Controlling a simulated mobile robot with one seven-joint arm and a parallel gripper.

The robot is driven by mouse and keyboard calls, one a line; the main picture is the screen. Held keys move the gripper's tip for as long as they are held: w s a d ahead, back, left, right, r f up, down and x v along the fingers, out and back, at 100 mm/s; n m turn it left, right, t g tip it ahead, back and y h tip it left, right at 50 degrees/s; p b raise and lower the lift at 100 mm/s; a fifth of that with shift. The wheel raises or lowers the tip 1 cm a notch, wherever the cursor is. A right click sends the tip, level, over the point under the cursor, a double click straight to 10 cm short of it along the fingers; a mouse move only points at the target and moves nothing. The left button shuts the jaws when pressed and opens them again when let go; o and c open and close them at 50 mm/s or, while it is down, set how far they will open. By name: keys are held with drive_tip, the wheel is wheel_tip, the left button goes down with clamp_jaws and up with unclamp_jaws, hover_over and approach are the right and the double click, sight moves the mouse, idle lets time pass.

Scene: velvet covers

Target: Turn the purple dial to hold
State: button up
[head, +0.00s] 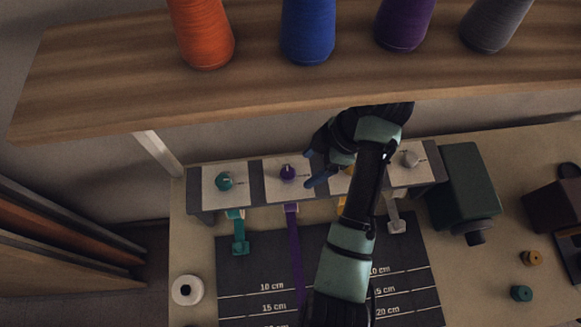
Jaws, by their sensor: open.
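The purple dial (288,173) sits on a pale square plate, second from the left on a grey panel (256,187). It carries a small light pointer mark; the lettering beside it is too small to read. My gripper (314,168) is just right of the purple dial, with its fingers apart and nothing seen between them. I cannot tell whether a finger touches the dial. A purple ribbon (296,250) hangs from the panel below the dial and runs over the dark measuring mat (260,270).
A teal dial (224,181) is at left and a grey dial (410,158) at right; a yellow dial (349,170) is mostly behind my arm. A wooden shelf (110,90) with thread cones overhangs the panel. A green box (468,180) stands at right.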

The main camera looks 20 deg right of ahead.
sight(289, 172)
drive_tip(key=a, duration=0.1)
drive_tip(key=w+a, duration=0.1)
drive_tip(key=a, duration=0.1)
drive_tip(key=shift+a, duration=0.2)
drive_tip(key=shift+p+x, duration=0.75)
drive_tip(key=shift+x, duration=0.25)
drive_tip(key=shift+w+f, duration=0.1)
drive_tip(key=shift+f, duration=0.45)
drive_tip(key=shift+c, duration=0.2)
clamp_jaws()
